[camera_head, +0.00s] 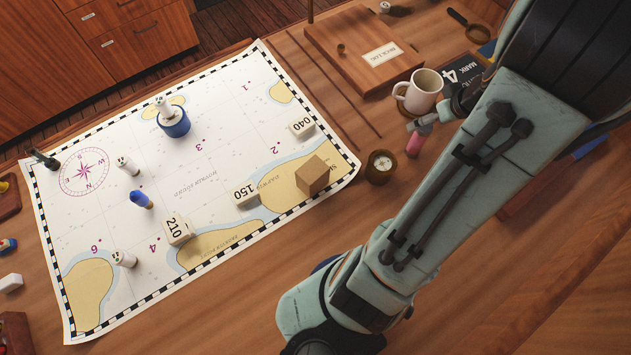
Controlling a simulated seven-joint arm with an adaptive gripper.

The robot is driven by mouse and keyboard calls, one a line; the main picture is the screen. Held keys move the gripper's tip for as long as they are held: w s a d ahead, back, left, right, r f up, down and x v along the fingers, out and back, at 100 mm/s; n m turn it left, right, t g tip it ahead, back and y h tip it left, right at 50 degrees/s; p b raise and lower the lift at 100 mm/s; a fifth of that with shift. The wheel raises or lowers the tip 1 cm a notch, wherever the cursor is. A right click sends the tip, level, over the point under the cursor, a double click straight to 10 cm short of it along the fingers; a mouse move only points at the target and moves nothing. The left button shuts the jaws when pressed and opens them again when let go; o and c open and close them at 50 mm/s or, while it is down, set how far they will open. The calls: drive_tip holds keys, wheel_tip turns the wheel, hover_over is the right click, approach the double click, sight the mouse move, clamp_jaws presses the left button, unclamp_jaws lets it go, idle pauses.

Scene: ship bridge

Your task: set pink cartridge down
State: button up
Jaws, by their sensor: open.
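The pink cartridge (416,143) is small and stands or leans on the bare wood at the right, below the white mug and just above a round brass compass. Its upper end is dark or grey. My gripper (450,107) shows only in part, as grey finger parts beside the mug and just above and right of the cartridge. It is open, and the cartridge seems to be apart from it, though I cannot tell about contact. My pale green arm link hides the rest of the gripper.
A white mug (419,91) and a brass compass (380,166) stand close to the cartridge. A black sign (460,75) and a wooden box lid (362,48) lie behind. The chart (230,150) holds number blocks, a wooden cube (312,175) and small figures. Bare wood lies in front.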

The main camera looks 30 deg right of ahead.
drive_tip(key=w+a+r+n+g+y, duration=0.1)
drive_tip(key=w+a+r, duration=0.15)
drive_tip(key=a, duration=0.65)
drive_tip(key=w+a+r+n+g+y, duration=0.15)
drive_tip(key=a+r, duration=0.25)
drive_tip(key=a, duration=0.6)
drive_tip(key=s+a+r+n+g, duration=0.2)
drive_tip(key=s+a, duration=0.5)
drive_tip(key=a, duration=0.4)
drive_tip(key=shift+s+h, duration=0.35)
drive_tip(key=shift+h, duration=0.1)
